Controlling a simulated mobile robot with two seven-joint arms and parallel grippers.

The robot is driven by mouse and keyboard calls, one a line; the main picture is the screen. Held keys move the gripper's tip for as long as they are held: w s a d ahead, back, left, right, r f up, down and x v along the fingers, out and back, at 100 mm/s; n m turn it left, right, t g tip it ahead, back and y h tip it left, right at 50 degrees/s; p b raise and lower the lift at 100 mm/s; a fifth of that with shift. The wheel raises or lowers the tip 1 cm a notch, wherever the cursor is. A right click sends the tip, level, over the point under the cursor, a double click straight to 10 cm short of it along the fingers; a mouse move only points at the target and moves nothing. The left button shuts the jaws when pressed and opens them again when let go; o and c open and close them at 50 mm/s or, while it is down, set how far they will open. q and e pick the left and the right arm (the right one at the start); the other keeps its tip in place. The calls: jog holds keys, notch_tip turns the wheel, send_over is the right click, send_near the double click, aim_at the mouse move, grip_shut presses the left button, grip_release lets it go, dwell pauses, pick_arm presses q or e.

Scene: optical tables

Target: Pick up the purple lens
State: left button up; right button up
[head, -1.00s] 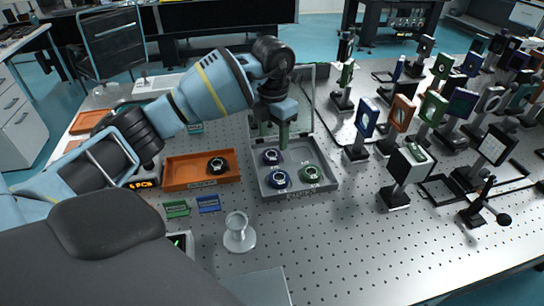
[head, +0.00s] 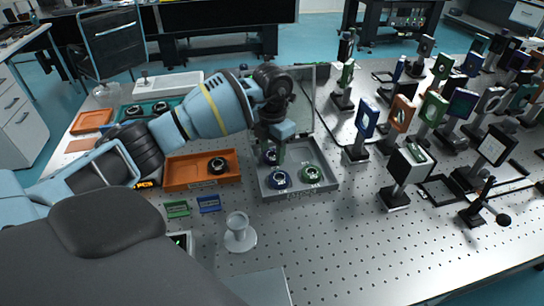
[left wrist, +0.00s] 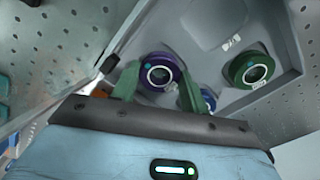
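The purple lens (head: 269,155) lies in a grey case (head: 265,184) on the optical table, partly hidden behind my left gripper (head: 280,154) in the head view. In the left wrist view the purple lens (left wrist: 160,73) shows between the two green fingers of my left gripper (left wrist: 158,84). The fingers are open, one on each side of the lens; I cannot tell whether they touch it. My right gripper is not in view.
A blue lens (head: 279,180) and a green lens (head: 311,175) lie close by in the same case. The case's raised lid (head: 302,100) stands behind the gripper. An orange tray (head: 190,182) holding a black lens is to the left. Mounted optics crowd the right.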

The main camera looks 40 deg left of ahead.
aim_at(272, 154)
pick_arm(q)
jog(key=c, duration=0.4)
notch_tip(272, 154, up, 10)
dwell(0.4)
